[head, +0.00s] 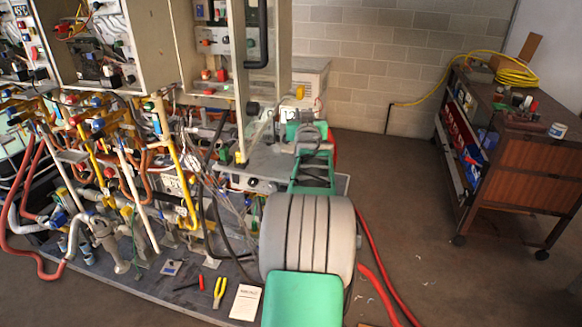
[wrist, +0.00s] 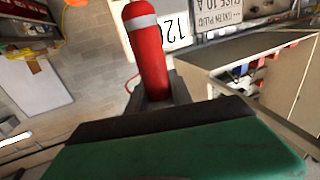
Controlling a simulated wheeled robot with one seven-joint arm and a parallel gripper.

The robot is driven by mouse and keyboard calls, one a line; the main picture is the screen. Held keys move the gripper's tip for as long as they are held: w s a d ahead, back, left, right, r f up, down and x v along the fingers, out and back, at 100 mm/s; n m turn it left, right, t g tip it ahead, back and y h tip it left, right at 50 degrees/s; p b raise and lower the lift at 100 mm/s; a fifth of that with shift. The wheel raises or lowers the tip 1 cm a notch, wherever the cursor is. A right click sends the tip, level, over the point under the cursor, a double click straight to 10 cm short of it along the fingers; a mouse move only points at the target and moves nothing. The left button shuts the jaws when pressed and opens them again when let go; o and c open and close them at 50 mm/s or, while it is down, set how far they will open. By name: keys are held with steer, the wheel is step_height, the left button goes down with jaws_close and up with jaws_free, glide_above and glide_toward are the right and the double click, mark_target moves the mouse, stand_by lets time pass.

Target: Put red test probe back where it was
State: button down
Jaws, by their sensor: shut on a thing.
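The red test probe (wrist: 148,55) is a red cylinder with a pale grey band near its upper end in the wrist view. My gripper (wrist: 158,92) is shut on its lower part, and the dark fingers hide that end. The probe points up in that picture, tilted slightly left. In the head view my green and grey arm reaches towards the heater rig, with its hand beside the lower panel. The fingertips and the probe cannot be made out clearly there.
The heater rig (head: 140,75) with pipes and open cabinets fills the left. Pliers (head: 220,292), a red-handled tool (head: 201,281) and a booklet (head: 246,302) lie on its base. Red hoses (head: 375,262) cross the floor at right. A brown cart (head: 517,155) stands beyond open floor.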

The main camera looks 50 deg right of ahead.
step_height(320, 180, down, 9)
steer(key=shift+a+r+p, duration=0.1)
steer(key=shift+p, duration=1.05)
steer(key=shift+s+f, duration=0.1)
steer(key=shift+f, duration=0.3)
steer(key=shift+f+b, duration=0.25)
steer(key=shift+b, duration=0.1)
steer(key=c, duration=1.1)
jaws_free()
steer(key=shift+r, duration=0.1)
steer(key=shift+c, duration=0.2)
